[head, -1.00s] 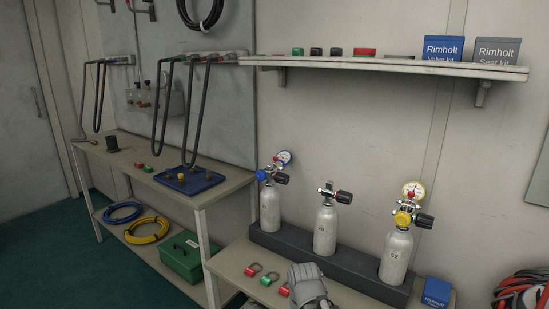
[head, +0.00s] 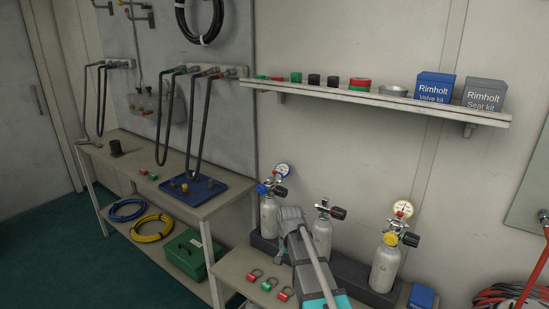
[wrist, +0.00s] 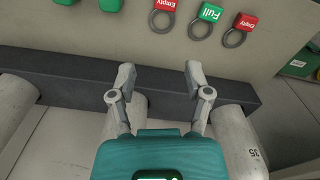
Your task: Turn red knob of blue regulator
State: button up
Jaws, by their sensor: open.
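The blue regulator (head: 262,189) sits on the left grey cylinder (head: 269,217) in the rack, with a round white gauge (head: 282,170) above it and a black knob (head: 281,191) at its right. Its red knob is a small spot beside the gauge, too small to make out well. My gripper (head: 291,214) is in front of the rack, between the left and middle cylinders and lower than the regulator. In the wrist view its two fingers (wrist: 159,72) are spread and empty over the dark rack (wrist: 160,91). The regulator is not in the wrist view.
The middle cylinder (head: 322,236) has a black-knobbed valve. The right cylinder (head: 385,267) carries a yellow regulator (head: 390,239) with a gauge. Red and green tags (head: 267,285) lie on the bench. A shelf (head: 370,101) with boxes hangs above.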

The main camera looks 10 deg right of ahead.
aim_at(275, 171)
jog(key=w+r+m+p, duration=0.3)
jog(key=w+r+p, duration=0.5)
jog(key=w+r, duration=0.1)
jog(key=w+r+m+p, duration=0.4)
jog(key=w+r+p, duration=0.5)
jog(key=w, duration=0.1)
jog(key=w+r+m+p, duration=0.4)
jog(key=w+r+p, duration=0.4)
jog(key=w+r, duration=0.1)
jog(key=shift+w+d+p, duration=0.15)
jog(key=shift+w+p, duration=0.15)
jog(key=shift+w, duration=0.45)
jog(key=shift+w+r+m+p, duration=0.3)
jog(key=shift+w+p, duration=0.05)
jog(key=shift+w, duration=0.15)
jog(key=shift+f, duration=0.2)
jog(key=shift+f+b, duration=3.6)
jog(key=shift+b, duration=0.25)
grip_shut()
